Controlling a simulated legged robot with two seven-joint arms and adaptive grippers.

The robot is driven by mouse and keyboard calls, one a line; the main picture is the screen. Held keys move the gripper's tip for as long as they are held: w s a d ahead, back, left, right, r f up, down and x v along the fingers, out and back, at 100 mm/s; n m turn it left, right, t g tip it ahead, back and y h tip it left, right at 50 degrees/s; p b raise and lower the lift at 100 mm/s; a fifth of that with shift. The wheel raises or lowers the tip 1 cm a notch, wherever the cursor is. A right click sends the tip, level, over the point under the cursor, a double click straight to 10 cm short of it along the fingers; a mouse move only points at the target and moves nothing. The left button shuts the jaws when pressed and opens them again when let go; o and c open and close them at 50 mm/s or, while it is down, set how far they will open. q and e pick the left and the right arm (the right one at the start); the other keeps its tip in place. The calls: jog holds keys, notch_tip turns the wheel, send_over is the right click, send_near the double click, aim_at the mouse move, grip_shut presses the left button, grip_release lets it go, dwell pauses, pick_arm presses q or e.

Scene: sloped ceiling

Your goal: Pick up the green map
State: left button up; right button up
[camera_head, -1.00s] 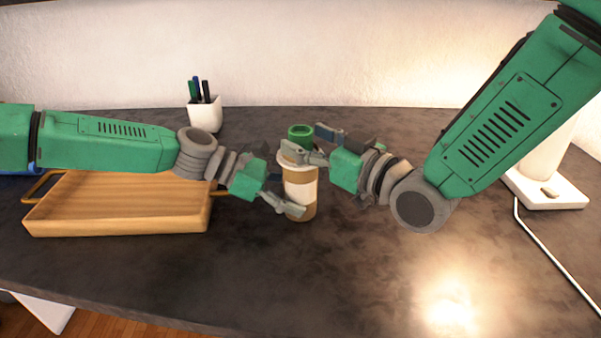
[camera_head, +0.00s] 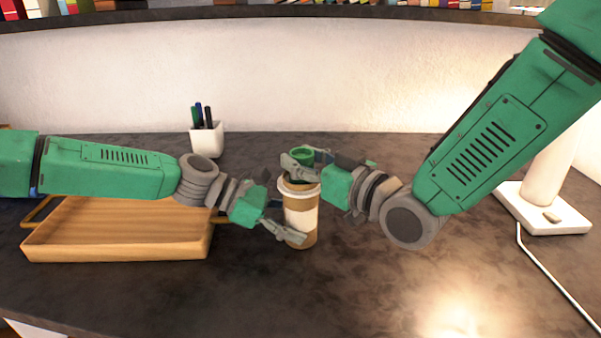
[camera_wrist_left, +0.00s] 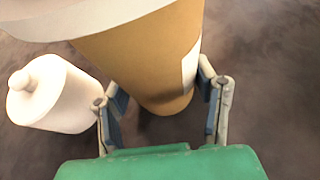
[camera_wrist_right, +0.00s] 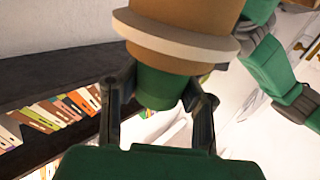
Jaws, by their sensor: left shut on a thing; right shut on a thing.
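No map shows; the green thing here is a small round green piece (camera_head: 303,153) just above the cup's white rim. My right gripper (camera_head: 312,163) is shut on it from the right. The brown-and-white paper cup (camera_head: 302,218) stands upright on the table. My left gripper (camera_head: 278,212) is shut on the cup low on its side. In the left wrist view the cup (camera_wrist_left: 150,60) is between its fingers.
A wooden tray (camera_head: 120,252) with handles lies left. A white pen holder (camera_head: 207,139) stands behind it. A white lamp base (camera_head: 545,212) with a cord is at the right. A white knobbed container (camera_wrist_left: 55,95) shows near the cup. The table's front middle is clear.

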notch_tip(320, 180, up, 17)
dwell(0.4)
pick_arm(q)
jog(key=o, duration=0.9)
jog(key=shift+o, duration=0.2)
jog(key=v, duration=1.2)
jog(key=shift+a+f, duration=0.1)
